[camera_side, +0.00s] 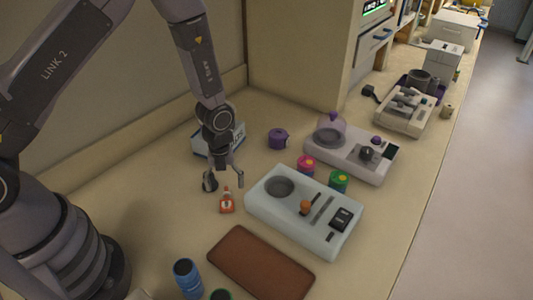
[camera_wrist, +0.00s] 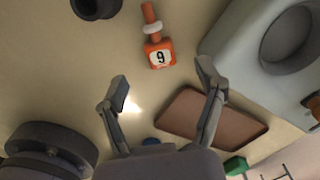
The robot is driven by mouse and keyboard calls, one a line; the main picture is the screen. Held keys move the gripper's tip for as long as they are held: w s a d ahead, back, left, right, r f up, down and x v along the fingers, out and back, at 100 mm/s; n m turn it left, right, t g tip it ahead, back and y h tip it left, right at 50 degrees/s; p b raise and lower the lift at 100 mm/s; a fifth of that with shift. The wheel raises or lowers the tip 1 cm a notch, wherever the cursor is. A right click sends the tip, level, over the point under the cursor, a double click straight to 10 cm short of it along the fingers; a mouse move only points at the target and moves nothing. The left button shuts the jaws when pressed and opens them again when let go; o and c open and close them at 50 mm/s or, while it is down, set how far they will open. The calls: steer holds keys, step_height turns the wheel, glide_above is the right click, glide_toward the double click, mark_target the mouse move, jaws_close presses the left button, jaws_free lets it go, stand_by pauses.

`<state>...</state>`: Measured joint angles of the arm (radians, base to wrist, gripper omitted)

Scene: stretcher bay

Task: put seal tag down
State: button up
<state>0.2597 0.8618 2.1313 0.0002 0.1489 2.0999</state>
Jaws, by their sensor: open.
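The seal tag (camera_side: 227,204) is orange with a pale collar around its narrow stem. In the wrist view the seal tag (camera_wrist: 158,54) shows a white label with a 9, just past the fingertips and between their lines. It appears to rest on the counter, clear of both fingers. My gripper (camera_side: 226,178) is above the tag with its fingers spread. In the wrist view my gripper (camera_wrist: 163,76) is open with nothing between its fingers.
A dark cup (camera_side: 210,185) stands close left of the tag. A pale device (camera_side: 262,205) with a round well is to the right. A brown tray (camera_side: 260,264) lies in front, with a blue canister (camera_side: 187,278) beside it. Pink and green jars stand behind the device.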

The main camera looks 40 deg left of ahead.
mark_target(227, 201)
step_height(227, 201, down, 6)
steer(key=shift+r, duration=0.1)
stand_by(0.4)
steer(key=c, duration=1)
